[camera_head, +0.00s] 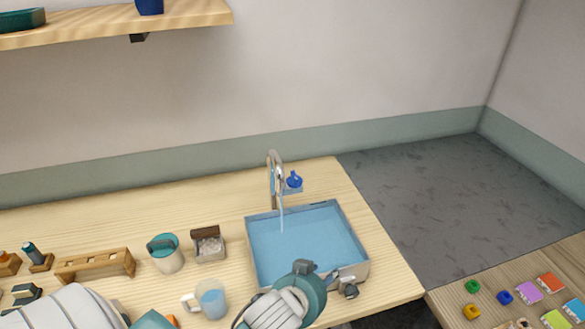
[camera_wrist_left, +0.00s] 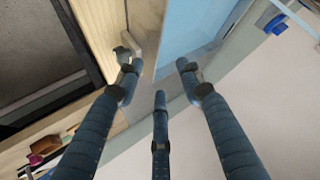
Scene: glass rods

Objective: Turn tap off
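The tap (camera_head: 273,172) is a curved metal spout behind the blue sink (camera_head: 248,245). A thin stream of water (camera_head: 281,218) falls from it into the sink. A blue knob (camera_head: 293,179) sits just right of the spout; a blue part also shows at the upper right of the left wrist view (camera_wrist_left: 277,22). My left gripper (camera_wrist_left: 160,76) has its fingers spread and holds nothing visible. It is by the sink's front right side, apart from the knob. In the head view my wrist hides most of the fingers. My right gripper is not in view.
A mug (camera_head: 212,300), a white cup (camera_head: 167,255), a small box (camera_head: 209,245) and a wooden rack (camera_head: 95,265) stand left of the sink. Coloured pieces (camera_head: 529,291) lie on the right-hand table. The counter behind the sink's left side is clear.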

